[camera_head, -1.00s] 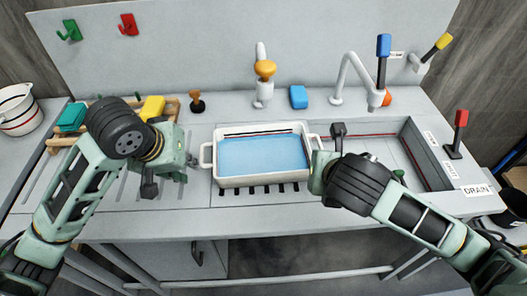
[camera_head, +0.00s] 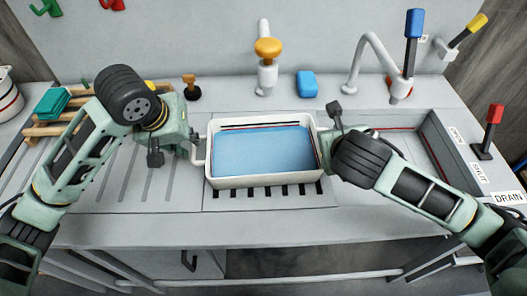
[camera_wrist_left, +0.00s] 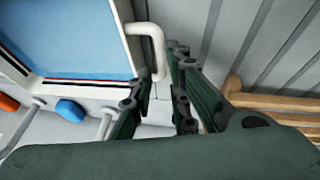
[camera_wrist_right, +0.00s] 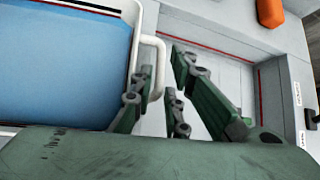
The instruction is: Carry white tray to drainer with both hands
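The white tray (camera_head: 266,182) holds blue liquid (camera_head: 262,152) and sits level on the counter, over a row of dark slots (camera_head: 262,190). My left gripper (camera_head: 196,143) is at its left handle. In the left wrist view the fingers (camera_wrist_left: 160,78) are apart, with the white handle (camera_wrist_left: 158,48) just beyond the tips, close to one finger. My right gripper (camera_head: 326,148) is at the right end. In the right wrist view its fingers (camera_wrist_right: 163,80) are apart, with the handle (camera_wrist_right: 157,62) between or just beyond the tips; contact is unclear.
A sunken basin (camera_head: 412,140) lies right of the tray, with a DRAIN label (camera_head: 509,198) at its right. A grooved board (camera_head: 130,180) is at the left. An orange-topped tap (camera_head: 267,65), blue sponge (camera_head: 306,84) and curved faucet (camera_head: 372,52) stand behind.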

